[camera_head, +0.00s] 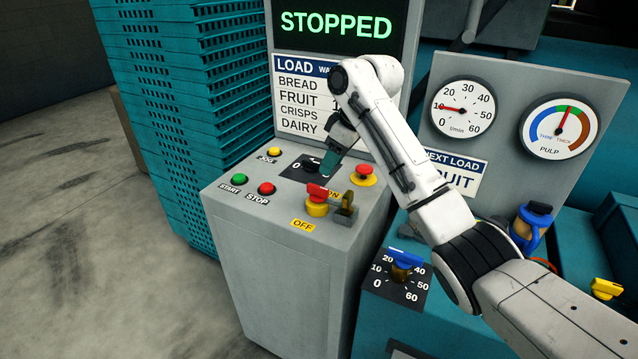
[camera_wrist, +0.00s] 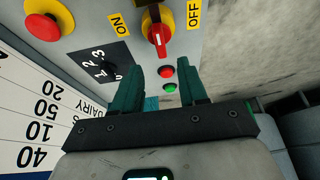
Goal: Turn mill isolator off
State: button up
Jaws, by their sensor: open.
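The mill isolator is a red handle on a round yellow base (camera_head: 316,209) on top of the grey control cabinet. A yellow OFF label (camera_head: 302,225) lies on its near side, and an ON label (camera_head: 333,195) is partly hidden behind it. My gripper (camera_wrist: 164,72) has two teal fingers, open and empty, apart from the handle. In the head view my gripper (camera_head: 330,164) is over the panel, behind the isolator.
A red emergency button (camera_head: 364,172) on a yellow collar stands right of my gripper. Green START (camera_head: 239,179) and red STOP (camera_head: 266,188) buttons are at left. The screen reads STOPPED.

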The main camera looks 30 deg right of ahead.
aim_at(319, 187)
jog(key=p+x, duration=0.1)
jog(key=x, duration=0.8)
jog(key=shift+s, duration=0.1)
grip_shut()
dwell(0.4)
